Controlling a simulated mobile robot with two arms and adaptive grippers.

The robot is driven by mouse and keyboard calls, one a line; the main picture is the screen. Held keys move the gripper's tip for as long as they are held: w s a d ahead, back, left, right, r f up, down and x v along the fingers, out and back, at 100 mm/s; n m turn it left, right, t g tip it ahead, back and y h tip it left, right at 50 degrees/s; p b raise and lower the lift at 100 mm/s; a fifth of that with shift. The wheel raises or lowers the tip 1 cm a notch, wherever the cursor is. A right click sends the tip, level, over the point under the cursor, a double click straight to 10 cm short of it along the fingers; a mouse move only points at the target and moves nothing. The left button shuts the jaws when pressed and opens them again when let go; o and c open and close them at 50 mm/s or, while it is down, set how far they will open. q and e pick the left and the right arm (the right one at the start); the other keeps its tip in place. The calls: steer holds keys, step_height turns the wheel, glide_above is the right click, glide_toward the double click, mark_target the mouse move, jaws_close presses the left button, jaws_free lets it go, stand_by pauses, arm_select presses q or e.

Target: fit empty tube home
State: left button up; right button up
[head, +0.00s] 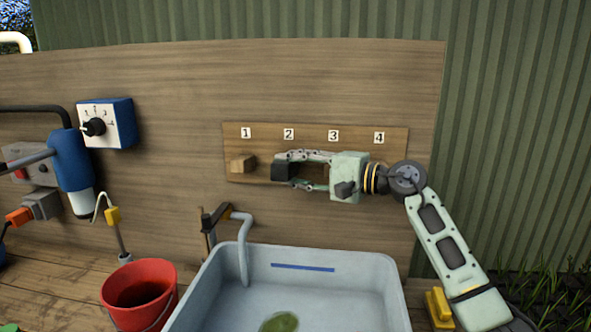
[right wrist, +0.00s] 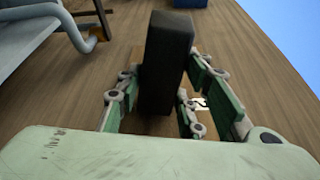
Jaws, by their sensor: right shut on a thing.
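My right gripper (head: 284,171) is in front of the wooden board (head: 308,134) marked 1 to 4. It is shut on a dark block (head: 281,171) below number 2. In the right wrist view the dark block (right wrist: 167,62) stands long and upright between the fingers. I cannot tell whether it is fixed to the board. A light brown block (head: 242,164) sits below number 1. The gripper and arm cover the places below 3 and 4. A bent grey tube (head: 243,250) hangs over the basin's back rim. I cannot tell which thing is the empty tube. My left gripper is not in view.
A grey basin (head: 350,265) with a green leaf-like thing (head: 279,322) stands below the board. A red bucket (head: 140,288) is left of it. A blue dial box (head: 106,123) and a blue cylinder (head: 72,160) are on the left. A yellow object (head: 440,308) is at right.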

steer(key=shift+f+b, duration=0.2)
steer(key=shift+b, duration=0.5)
stand_by(1.2)
steer(key=shift+a, duration=0.1)
stand_by(0.3)
steer(key=shift+f, duration=0.1)
steer(key=o, duration=1)
